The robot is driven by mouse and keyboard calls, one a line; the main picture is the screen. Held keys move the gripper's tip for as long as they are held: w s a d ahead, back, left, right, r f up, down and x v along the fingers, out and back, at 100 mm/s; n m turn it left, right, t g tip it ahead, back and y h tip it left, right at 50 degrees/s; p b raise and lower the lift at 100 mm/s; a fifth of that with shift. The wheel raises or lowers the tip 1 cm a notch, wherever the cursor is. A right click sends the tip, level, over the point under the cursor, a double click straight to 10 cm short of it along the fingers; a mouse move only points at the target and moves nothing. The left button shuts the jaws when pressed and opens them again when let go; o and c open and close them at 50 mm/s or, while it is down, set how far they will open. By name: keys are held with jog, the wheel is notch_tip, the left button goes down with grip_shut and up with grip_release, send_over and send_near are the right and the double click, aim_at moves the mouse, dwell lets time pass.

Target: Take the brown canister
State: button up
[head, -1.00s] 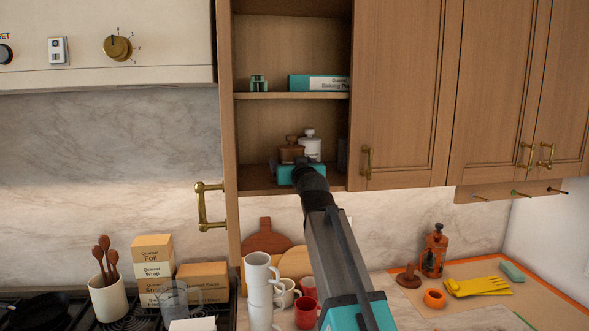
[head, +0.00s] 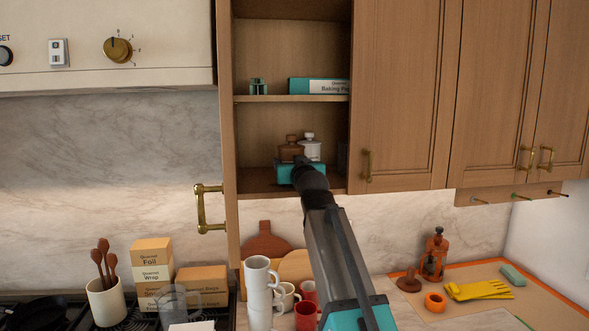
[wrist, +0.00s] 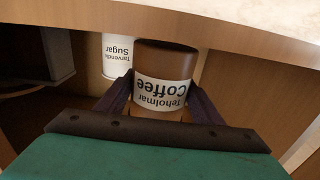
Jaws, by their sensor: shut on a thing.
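The brown canister (head: 291,149) stands on the lower shelf of the open cabinet. In the wrist view the brown canister (wrist: 166,62) has a white label reading "Coffee", upside down in that picture. My gripper (wrist: 160,100) is shut on it, with one dark finger on each side. In the head view my gripper (head: 299,171) is at the shelf front and hides the canister's lower part. A white canister (head: 311,148) stands just right of the brown one. In the wrist view this white canister (wrist: 117,58) shows a "Sugar" label, close beside the left finger.
The cabinet's side walls and the upper shelf (head: 262,98) bound the space. A teal baking paper box (head: 318,85) and a small green item (head: 258,86) are on that shelf. Cups (head: 262,285) stand on the counter below.

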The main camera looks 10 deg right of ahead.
jog(key=shift+r+b, duration=0.75)
jog(key=shift+r, duration=0.45)
jog(key=s+r+b, duration=0.1)
jog(key=s+b, duration=0.5)
jog(key=s, duration=1)
jog(key=shift+d+r, duration=0.15)
jog(key=shift+r, duration=0.25)
